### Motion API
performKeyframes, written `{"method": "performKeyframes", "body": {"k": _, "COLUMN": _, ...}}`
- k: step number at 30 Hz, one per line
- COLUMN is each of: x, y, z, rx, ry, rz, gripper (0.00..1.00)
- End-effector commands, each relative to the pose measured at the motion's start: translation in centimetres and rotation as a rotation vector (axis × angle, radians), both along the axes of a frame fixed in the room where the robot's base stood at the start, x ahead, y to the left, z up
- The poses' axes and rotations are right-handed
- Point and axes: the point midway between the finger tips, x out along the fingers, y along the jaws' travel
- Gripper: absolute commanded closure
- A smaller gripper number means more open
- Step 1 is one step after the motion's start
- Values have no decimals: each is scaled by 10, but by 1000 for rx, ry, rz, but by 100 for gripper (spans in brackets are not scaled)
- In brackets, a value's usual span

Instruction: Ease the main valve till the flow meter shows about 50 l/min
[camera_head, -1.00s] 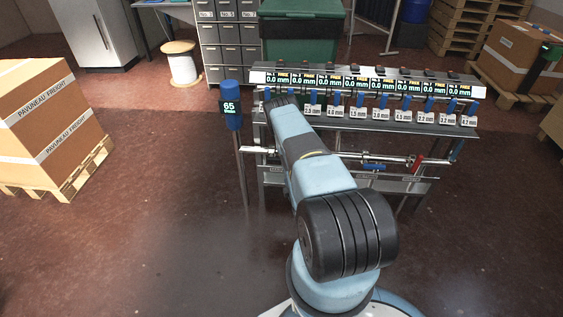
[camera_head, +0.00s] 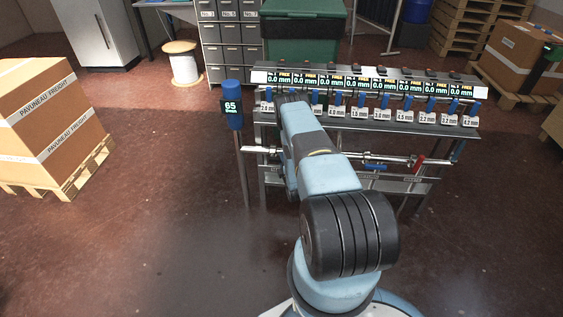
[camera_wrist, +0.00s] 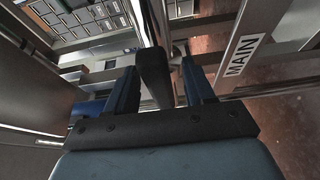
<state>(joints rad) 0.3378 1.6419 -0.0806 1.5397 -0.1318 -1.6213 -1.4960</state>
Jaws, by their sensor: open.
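The flow meter (camera_head: 231,107) is a blue unit on a post left of the bench and reads 65. In the wrist view, a dark grip-like bar (camera_wrist: 154,76) lies between my gripper's (camera_wrist: 160,86) two blue fingers, near a plate marked MAIN (camera_wrist: 243,56). It looks like the main valve's handle. The fingers are open, one on each side of it; I cannot tell whether either touches it. In the head view my arm hides the gripper and this handle.
The bench (camera_head: 400,124) carries a row of displays (camera_head: 365,84) reading 0.0 mm. A horizontal pipe (camera_head: 395,160) with a red lever (camera_head: 419,162) runs below its top. A carton pallet (camera_head: 62,188) stands at left. The floor between is clear.

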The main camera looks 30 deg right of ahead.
Motion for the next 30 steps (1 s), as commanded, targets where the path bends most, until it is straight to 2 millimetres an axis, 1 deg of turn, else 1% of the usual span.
{"method": "performKeyframes", "body": {"k": 4, "x": 7, "y": -2, "z": 0, "rx": 1, "ry": -1, "rz": -1, "gripper": 47}}
{"method": "performKeyframes", "body": {"k": 13, "x": 8, "y": -2, "z": 0, "rx": 0, "ry": 0, "rz": 0, "gripper": 48}}
{"method": "performKeyframes", "body": {"k": 27, "x": 8, "y": -2, "z": 0, "rx": 0, "ry": 1, "rz": 0, "gripper": 93}}
{"method": "performKeyframes", "body": {"k": 30, "x": 8, "y": -2, "z": -1, "rx": 0, "ry": 2, "rz": 0, "gripper": 100}}
